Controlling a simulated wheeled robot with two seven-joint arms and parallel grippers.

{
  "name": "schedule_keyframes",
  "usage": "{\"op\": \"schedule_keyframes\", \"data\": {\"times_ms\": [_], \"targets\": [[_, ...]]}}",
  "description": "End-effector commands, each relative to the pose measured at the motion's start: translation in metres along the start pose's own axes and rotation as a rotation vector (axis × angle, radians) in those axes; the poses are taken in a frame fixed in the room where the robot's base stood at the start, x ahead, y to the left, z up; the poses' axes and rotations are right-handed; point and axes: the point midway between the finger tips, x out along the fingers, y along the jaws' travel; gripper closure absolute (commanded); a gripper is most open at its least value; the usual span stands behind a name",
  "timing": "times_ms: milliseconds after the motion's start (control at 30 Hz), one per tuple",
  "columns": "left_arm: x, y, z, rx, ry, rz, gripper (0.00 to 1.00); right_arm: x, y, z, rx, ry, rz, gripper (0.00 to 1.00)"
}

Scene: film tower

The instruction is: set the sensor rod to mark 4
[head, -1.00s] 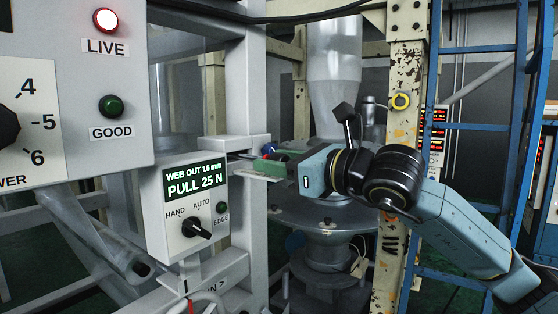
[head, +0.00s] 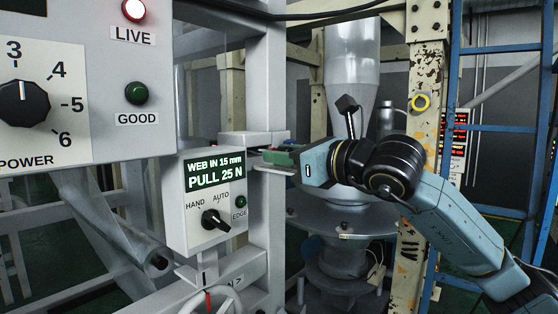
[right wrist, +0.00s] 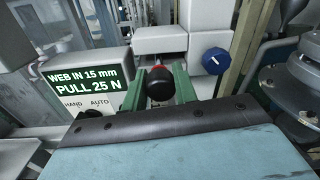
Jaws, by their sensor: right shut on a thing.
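My right gripper (head: 278,156) reaches in from the right to the grey sensor block (head: 250,138) beside the white post. In the right wrist view, its two green fingers (right wrist: 160,78) are shut on a black knob (right wrist: 160,88) with a red ring behind it, which looks like the sensor rod's end. A blue knob (right wrist: 215,61) sits on the block just right of the fingers. The display box (head: 212,200) reads WEB IN 15 mm and PULL 25 N. The rod's marks cannot be made out. My left gripper is out of view.
A panel at the left has a POWER dial (head: 22,103), a lit LIVE lamp (head: 135,10) and a dark green GOOD lamp (head: 137,92). A HAND/AUTO switch (head: 215,220) is on the display box. A cream post (head: 426,90) and blue ladder frame (head: 456,100) stand behind my right arm.

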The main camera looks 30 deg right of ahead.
Motion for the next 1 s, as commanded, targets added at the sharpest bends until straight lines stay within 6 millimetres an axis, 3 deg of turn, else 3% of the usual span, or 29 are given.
{"op": "schedule_keyframes", "data": {"times_ms": [67, 100, 267, 667, 1000], "targets": [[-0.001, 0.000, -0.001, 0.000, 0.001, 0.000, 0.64, 0.000, 0.000, 0.000, 0.000, 0.003, -0.001, 1.00], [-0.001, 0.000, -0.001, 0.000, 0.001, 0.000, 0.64, 0.000, 0.000, 0.000, 0.000, 0.003, -0.001, 0.70], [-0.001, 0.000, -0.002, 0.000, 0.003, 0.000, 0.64, 0.001, 0.001, 0.000, 0.000, 0.003, 0.002, 0.50], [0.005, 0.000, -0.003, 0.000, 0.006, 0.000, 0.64, -0.006, 0.001, -0.001, 0.000, 0.001, 0.002, 0.50], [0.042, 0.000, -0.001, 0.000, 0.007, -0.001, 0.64, -0.060, 0.001, -0.005, -0.003, 0.002, 0.000, 0.50]]}}
